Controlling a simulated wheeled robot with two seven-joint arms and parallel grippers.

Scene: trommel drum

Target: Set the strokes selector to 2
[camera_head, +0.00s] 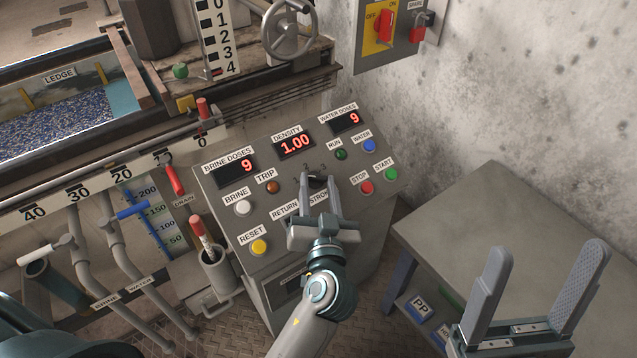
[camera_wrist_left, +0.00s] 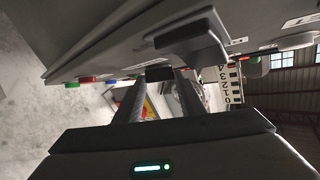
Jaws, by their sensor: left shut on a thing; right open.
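The console (camera_head: 222,192) has a small black strokes selector (camera_head: 317,182) on its sloping face, above the partly covered STROKES label (camera_head: 319,197). My left gripper (camera_head: 319,180) is shut on the selector, with one finger on each side. In the left wrist view the dark knob (camera_wrist_left: 159,73) sits between the two fingertips (camera_wrist_left: 158,82). The selector's scale marks are too small and too covered to read, so I cannot tell its setting. My right gripper (camera_head: 540,265) is open and empty above the grey table at the lower right.
Displays read brine doses 9 (camera_head: 236,171), density 1.00 (camera_head: 294,145) and water doses 9 (camera_head: 347,122). Near the selector are the red stop button (camera_head: 366,187), green start button (camera_head: 390,174) and yellow reset button (camera_head: 259,247). A grey table (camera_head: 480,215) stands right of the console.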

